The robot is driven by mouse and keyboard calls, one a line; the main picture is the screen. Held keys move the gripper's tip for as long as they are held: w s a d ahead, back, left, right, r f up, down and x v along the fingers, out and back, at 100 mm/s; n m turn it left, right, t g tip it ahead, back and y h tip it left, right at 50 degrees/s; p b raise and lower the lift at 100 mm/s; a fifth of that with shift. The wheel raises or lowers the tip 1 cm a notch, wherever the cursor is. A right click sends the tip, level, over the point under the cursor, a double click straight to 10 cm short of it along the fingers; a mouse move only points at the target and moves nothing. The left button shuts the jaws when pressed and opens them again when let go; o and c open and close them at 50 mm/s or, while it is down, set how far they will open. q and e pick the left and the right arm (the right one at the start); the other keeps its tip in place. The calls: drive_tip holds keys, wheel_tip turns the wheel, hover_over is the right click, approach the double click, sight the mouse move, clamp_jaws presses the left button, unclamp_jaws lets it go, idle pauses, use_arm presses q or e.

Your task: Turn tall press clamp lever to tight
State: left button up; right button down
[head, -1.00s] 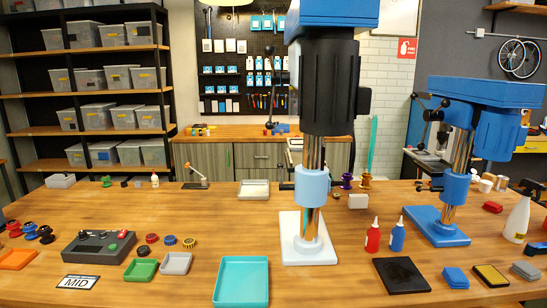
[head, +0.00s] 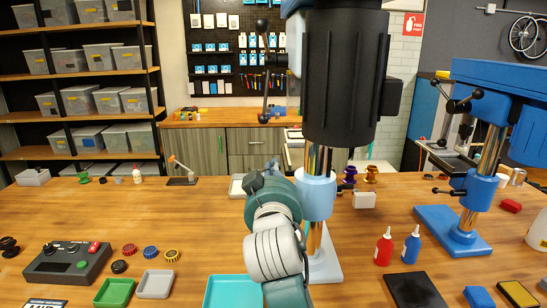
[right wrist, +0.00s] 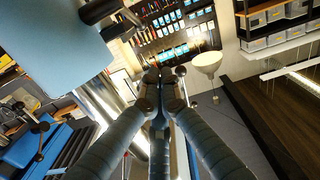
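The tall press stands right of centre in the head view, with a white base (head: 326,268), a chrome column and a black motor housing (head: 343,75). Its light blue clamp collar (head: 318,196) is around the column. In the right wrist view the collar (right wrist: 55,42) fills the upper left, with a dark lever (right wrist: 104,9) beside it. My right gripper (right wrist: 160,78) has its fingertips together, apart from the lever, with nothing visible between them. In the head view my right arm stands in front of the collar's left side and hides any lever there. My left gripper is not in view.
A shorter blue press (head: 455,235) stands to the right. Red (head: 384,248) and blue (head: 411,246) bottles stand beside the tall press. A teal tray (head: 232,291) and a control box (head: 67,263) are in front. The table's left middle is clear.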

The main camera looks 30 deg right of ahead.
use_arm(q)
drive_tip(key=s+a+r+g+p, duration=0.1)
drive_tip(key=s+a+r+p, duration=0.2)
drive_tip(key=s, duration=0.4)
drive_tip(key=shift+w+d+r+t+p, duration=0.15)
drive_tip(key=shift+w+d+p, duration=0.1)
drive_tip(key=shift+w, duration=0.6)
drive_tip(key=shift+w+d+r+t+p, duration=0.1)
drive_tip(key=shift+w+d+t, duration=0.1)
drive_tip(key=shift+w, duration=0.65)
use_arm(e)
drive_tip(key=w+d+f, duration=0.3)
drive_tip(key=w+d, duration=0.2)
drive_tip(key=w, duration=0.3)
drive_tip(key=shift+d+f, duration=0.15)
drive_tip(key=shift+d, duration=0.2)
